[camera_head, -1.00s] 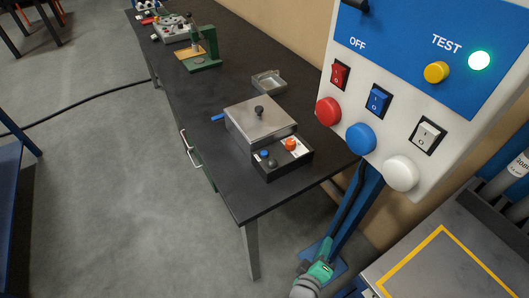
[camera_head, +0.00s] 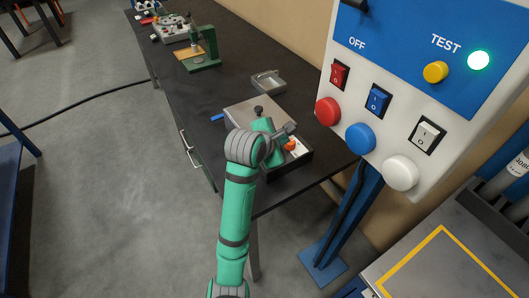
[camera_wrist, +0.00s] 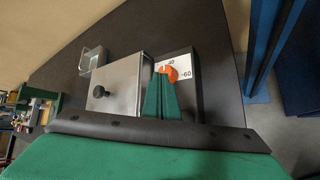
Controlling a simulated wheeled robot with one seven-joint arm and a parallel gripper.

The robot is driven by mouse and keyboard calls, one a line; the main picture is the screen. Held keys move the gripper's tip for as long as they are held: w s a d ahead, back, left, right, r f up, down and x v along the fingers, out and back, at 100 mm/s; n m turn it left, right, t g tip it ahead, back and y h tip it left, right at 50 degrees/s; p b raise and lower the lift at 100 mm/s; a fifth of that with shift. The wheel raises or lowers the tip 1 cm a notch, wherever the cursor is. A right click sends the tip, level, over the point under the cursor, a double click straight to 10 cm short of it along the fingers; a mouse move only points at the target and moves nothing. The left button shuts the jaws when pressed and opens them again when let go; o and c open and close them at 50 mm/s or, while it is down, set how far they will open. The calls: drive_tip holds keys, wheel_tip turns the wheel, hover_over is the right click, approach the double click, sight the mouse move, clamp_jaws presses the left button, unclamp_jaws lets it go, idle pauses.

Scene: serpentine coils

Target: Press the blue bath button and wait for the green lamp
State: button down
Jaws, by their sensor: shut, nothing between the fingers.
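The bath is a grey metal box with a lidded top (camera_head: 250,108) and a black knob, with a dark control strip along its front. An orange dial (camera_head: 290,145) on a white scale shows on the strip; the dial also shows in the wrist view (camera_wrist: 170,73). My gripper (camera_wrist: 162,76) is shut and empty, its green fingers reaching over the strip. Whether they touch it I cannot tell. The blue button and the small dark round part beside it are hidden behind my arm and fingers, so the lamp's state there cannot be seen.
A wall panel at the right has a lit green lamp (camera_head: 479,61) by TEST, a blue button (camera_head: 360,138), and red, white and yellow ones. A small open tray (camera_head: 268,79) lies behind the bath. A green press (camera_head: 204,62) stands farther along the black bench.

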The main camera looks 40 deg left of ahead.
drive_tip(key=s+a+r+n+g, duration=0.1)
drive_tip(key=s+a+r+n, duration=0.1)
drive_tip(key=a+r, duration=0.3)
drive_tip(key=shift+s+a+y, duration=0.4)
drive_tip(key=shift+s+a, duration=0.05)
drive_tip(key=shift+s, duration=0.15)
drive_tip(key=shift+w, duration=0.1)
drive_tip(key=shift+f, duration=4.35)
drive_tip(key=shift+d, duration=0.1)
drive_tip(key=shift+f, duration=0.1)
drive_tip(key=shift+f, duration=0.3)
drive_tip(key=shift+s+a, duration=0.2)
